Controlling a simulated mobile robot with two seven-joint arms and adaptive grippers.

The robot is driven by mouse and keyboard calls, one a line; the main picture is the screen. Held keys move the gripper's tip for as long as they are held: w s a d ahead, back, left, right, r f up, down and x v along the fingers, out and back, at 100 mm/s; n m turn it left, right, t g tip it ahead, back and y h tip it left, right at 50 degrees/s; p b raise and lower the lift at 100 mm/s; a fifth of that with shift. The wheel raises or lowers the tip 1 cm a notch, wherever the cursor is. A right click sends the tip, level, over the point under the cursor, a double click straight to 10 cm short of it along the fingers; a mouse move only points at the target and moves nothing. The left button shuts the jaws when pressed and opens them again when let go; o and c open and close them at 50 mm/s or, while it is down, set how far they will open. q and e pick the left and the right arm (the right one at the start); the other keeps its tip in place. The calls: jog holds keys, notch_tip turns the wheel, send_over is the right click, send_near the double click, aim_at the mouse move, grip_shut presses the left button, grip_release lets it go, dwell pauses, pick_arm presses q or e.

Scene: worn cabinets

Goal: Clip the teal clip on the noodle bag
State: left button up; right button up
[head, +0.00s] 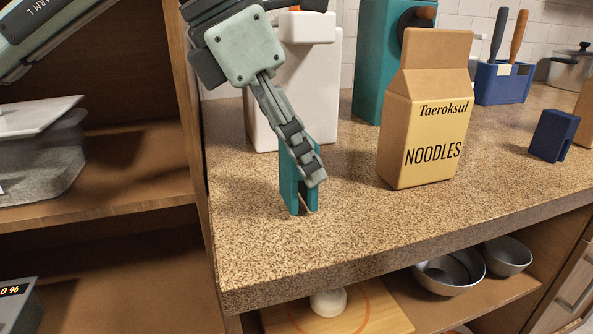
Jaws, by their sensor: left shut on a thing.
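The noodle bag (424,125) is a brown paper bag labelled NOODLES, standing upright on the speckled counter with its top folded up. My left gripper (306,178) points down to the left of the bag and is shut on the teal clip (291,192). The clip is upright, its slotted end down, at or just above the counter; I cannot tell whether it touches. The gripper's fingers hide part of the clip. Clip and bag are apart. My right gripper does not show.
A white appliance (262,112) stands behind my left gripper, and a teal machine (376,60) behind the bag. A dark blue clip-shaped block (553,135) and a blue utensil holder (502,83) are at the right. The counter (350,232) is clear in front.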

pick_arm(q)
jog(key=shift+r+p, duration=1.1)
jog(key=shift+r, duration=0.95)
